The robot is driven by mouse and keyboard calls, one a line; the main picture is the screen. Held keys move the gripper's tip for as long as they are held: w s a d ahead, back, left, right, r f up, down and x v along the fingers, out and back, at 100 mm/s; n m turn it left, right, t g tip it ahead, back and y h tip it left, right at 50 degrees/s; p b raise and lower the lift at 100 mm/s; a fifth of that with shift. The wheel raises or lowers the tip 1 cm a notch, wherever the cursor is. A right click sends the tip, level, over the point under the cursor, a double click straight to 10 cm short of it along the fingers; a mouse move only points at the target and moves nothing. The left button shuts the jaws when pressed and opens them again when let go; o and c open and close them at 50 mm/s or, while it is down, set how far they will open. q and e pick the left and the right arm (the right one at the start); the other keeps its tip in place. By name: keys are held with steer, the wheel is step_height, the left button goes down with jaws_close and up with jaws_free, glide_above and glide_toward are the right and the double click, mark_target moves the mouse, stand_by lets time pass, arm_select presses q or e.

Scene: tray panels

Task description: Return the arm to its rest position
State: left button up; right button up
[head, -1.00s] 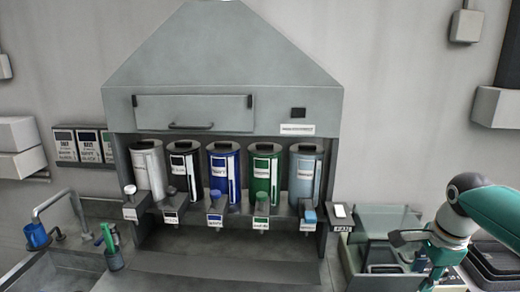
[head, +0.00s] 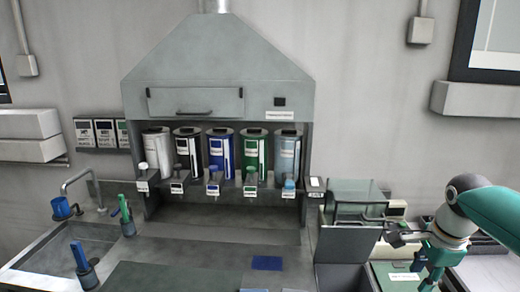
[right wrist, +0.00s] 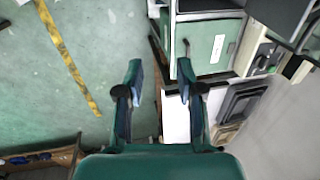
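My right arm (head: 490,215) comes in from the right edge of the head view, bent at a teal and black joint. My right gripper (head: 432,265) hangs in front of the glass-sided box at the lower right. In the right wrist view its two teal and black fingers (right wrist: 160,75) stand well apart with nothing gripped between them. Behind them are a pale panel and the floor. My left gripper is in neither view.
A grey hood (head: 215,60) covers several canisters. A sink (head: 60,250) is at the left.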

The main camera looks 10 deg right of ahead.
steer(key=s+a+f+n+g+y, duration=0.1)
steer(key=s+a+f+n+g, duration=0.15)
steer(key=a+f, duration=0.8)
steer(key=s+a+f+n+g+y, duration=0.1)
steer(key=a+f+n+g+y, duration=0.3)
steer(key=f, duration=1.1)
steer(key=s+a+f+n+t, duration=0.1)
steer(key=s+a+f+n, duration=0.6)
steer(key=s+a+f, duration=0.8)
steer(key=w+n+t, duration=0.3)
steer(key=n+t, duration=0.1)
steer(key=n, duration=0.1)
steer(key=shift+w+f, duration=0.15)
steer(key=shift+w, duration=0.2)
